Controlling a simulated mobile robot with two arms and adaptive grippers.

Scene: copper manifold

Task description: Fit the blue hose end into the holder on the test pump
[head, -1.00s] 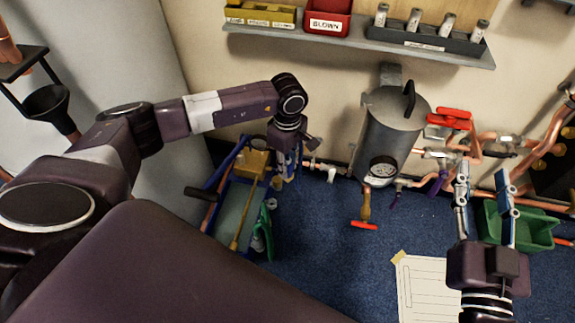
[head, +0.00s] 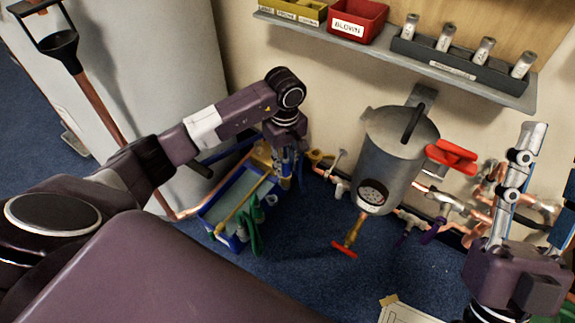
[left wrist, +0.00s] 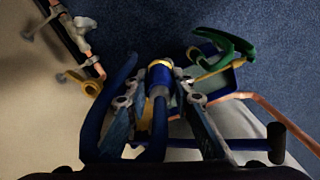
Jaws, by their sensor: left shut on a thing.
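The test pump (head: 213,228) is a blue-rimmed open tray on the floor, with a green hose and a yellow rod on it. My left gripper (head: 285,178) points down at the pump's far right side. In the left wrist view, its fingers (left wrist: 160,95) are shut on the blue hose end (left wrist: 159,74), a blue fitting with a yellow band. The pump tray shows just beyond it. I cannot make out the holder, or whether the hose end touches it. My right gripper (head: 540,185) is open and empty at the right, its fingers wide apart.
A grey tank (head: 395,150) with a red-handled valve (head: 345,249) hangs on the wall. Copper pipework (head: 450,205) runs low along the wall to its right. A shelf (head: 395,58) with bins is above. Blue carpet (head: 310,265) is clear between pump and tank.

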